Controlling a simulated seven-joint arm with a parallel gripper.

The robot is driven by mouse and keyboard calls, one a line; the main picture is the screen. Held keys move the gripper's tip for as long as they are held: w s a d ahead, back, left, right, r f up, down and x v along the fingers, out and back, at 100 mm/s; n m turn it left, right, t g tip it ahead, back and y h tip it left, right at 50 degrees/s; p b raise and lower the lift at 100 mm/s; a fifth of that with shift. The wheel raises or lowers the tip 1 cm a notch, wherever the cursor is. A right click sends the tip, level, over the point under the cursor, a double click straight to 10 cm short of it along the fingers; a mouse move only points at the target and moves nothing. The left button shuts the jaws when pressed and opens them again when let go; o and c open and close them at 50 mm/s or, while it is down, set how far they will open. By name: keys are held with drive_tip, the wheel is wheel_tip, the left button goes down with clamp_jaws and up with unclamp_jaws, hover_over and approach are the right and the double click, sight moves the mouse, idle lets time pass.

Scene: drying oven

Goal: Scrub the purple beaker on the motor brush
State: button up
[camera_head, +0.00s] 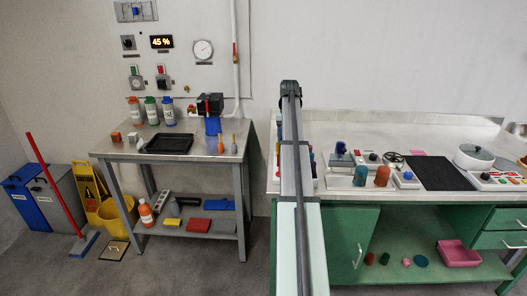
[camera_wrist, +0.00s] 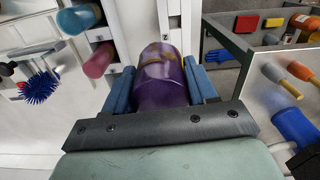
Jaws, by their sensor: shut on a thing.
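In the wrist view, my gripper (camera_wrist: 162,86) is shut on the purple beaker (camera_wrist: 164,90), with a blue finger on each side. The beaker has brownish-yellow smears on its upper part. In the head view my arm stretches away and hides the gripper and beaker. The motor brush, a black motor over a blue brush (camera_head: 212,126), stands at the back right of the steel table. A blue cylinder (camera_wrist: 294,126) at the wrist view's right edge looks like this brush. The beaker is apart from it.
The steel table (camera_head: 110,151) carries several bottles (camera_head: 151,110), a black tray (camera_head: 169,144) and small handled brushes (camera_head: 234,143). In the wrist view, a teal beaker (camera_wrist: 78,18), pink beaker (camera_wrist: 97,60) and blue spiky brush (camera_wrist: 40,87) are at left. A green bench (camera_head: 343,235) stands right.

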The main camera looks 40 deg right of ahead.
drive_tip(key=s+d+r+m, duration=0.1)
drive_tip(key=s+d, duration=0.2)
drive_tip(key=d, duration=0.2)
drive_tip(key=s+d+r, duration=0.2)
drive_tip(key=d, duration=0.3)
drive_tip(key=m, duration=0.3)
hover_over(341, 143)
drive_tip(key=shift+w+d+r, duration=0.1)
drive_tip(key=shift+d+r, duration=0.1)
drive_tip(key=shift+r, duration=0.2)
drive_tip(key=shift+f, duration=1.5)
drive_tip(key=shift+f, duration=0.2)
drive_tip(key=shift+f, duration=3.35)
drive_tip(key=shift+r, duration=0.15)
drive_tip(key=shift+r, duration=0.5)
